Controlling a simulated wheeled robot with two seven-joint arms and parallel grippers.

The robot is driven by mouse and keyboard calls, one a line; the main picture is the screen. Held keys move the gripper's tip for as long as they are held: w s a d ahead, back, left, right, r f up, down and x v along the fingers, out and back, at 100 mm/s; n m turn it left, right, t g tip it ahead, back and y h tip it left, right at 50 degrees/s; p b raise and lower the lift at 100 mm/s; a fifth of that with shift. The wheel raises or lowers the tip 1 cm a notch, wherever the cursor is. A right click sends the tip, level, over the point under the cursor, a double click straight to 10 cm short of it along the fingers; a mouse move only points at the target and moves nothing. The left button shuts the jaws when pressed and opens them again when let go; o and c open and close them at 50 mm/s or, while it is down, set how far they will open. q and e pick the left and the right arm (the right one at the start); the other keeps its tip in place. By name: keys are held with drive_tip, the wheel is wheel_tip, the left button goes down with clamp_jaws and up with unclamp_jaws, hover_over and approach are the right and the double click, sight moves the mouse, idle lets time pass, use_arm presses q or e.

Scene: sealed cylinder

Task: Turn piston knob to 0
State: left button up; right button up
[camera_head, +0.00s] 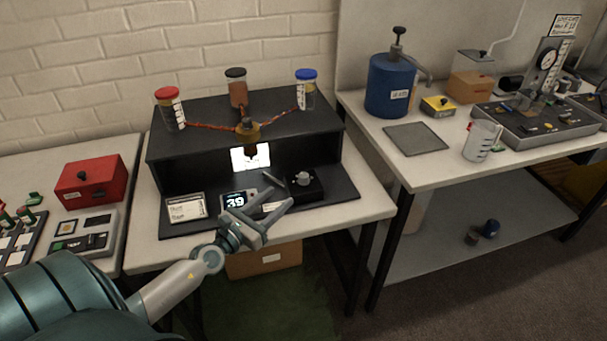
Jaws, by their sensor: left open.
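A grey knob (303,179) sits on a small black box at the right of the black bench unit on the middle table. A small display (238,201) left of it reads 39. I cannot make out marks around the knob. My left gripper (280,192) is open, with its fingers pointing up and right toward the knob. Its fingertips are just left of and in front of the black box, and I see nothing between them. Whether a finger touches the box cannot be told. My right gripper is not in view.
The black stand (245,105) carries jars with red, black and blue lids, joined by tubes to a central fitting. A white card (186,207) stands left of the display. A red box (91,183) is on the left table. The right table holds a blue dispenser (389,84).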

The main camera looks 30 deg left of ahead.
sight(300, 179)
use_arm(q)
drive_tip(key=w, duration=0.4)
drive_tip(key=w+p, duration=0.1)
drive_tip(key=w, duration=0.1)
drive_tip(key=shift+w+d+r, duration=0.1)
drive_tip(key=shift+w+d, duration=0.15)
drive_tip(key=w, duration=0.4)
drive_tip(key=shift+w+d, duration=0.15)
drive_tip(key=shift+w, duration=0.15)
drive_tip(key=shift+w+d, duration=0.1)
drive_tip(key=shift+w, duration=0.75)
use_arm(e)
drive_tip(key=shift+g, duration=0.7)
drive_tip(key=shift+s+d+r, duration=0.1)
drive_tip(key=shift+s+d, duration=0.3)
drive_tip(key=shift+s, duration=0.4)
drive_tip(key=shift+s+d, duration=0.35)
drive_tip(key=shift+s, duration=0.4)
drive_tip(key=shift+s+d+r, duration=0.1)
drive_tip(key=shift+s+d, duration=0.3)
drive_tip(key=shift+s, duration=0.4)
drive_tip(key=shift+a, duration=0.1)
use_arm(q)
drive_tip(key=c, duration=1.1)
drive_tip(key=shift+o, duration=0.2)
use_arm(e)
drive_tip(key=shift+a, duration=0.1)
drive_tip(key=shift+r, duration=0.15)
